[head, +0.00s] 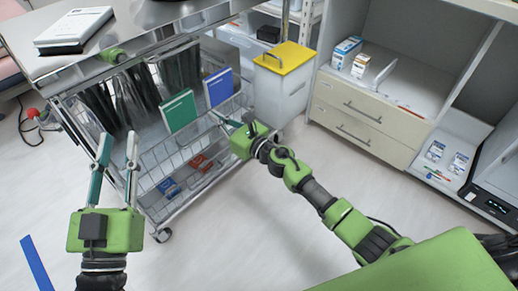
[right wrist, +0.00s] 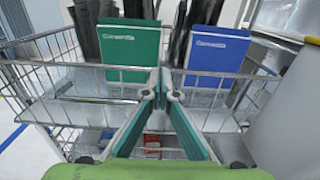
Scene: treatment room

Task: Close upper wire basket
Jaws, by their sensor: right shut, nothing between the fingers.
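The upper wire basket (head: 186,142) hangs in the metal cart and sticks out from under its top. It holds a green binder (head: 179,111), a blue binder (head: 218,87) and dark folders. In the right wrist view the basket's front wires (right wrist: 75,66) cross just ahead of my fingers. My left gripper (head: 117,150) is open and empty near the basket's left end.
A lower basket (head: 160,208) holds small blue and red packs. A white bin with a yellow lid (head: 285,58) stands right of the cart. A drawer cabinet (head: 362,120) is further right. A device (head: 74,29) lies on the cart top. Floor in front is clear.

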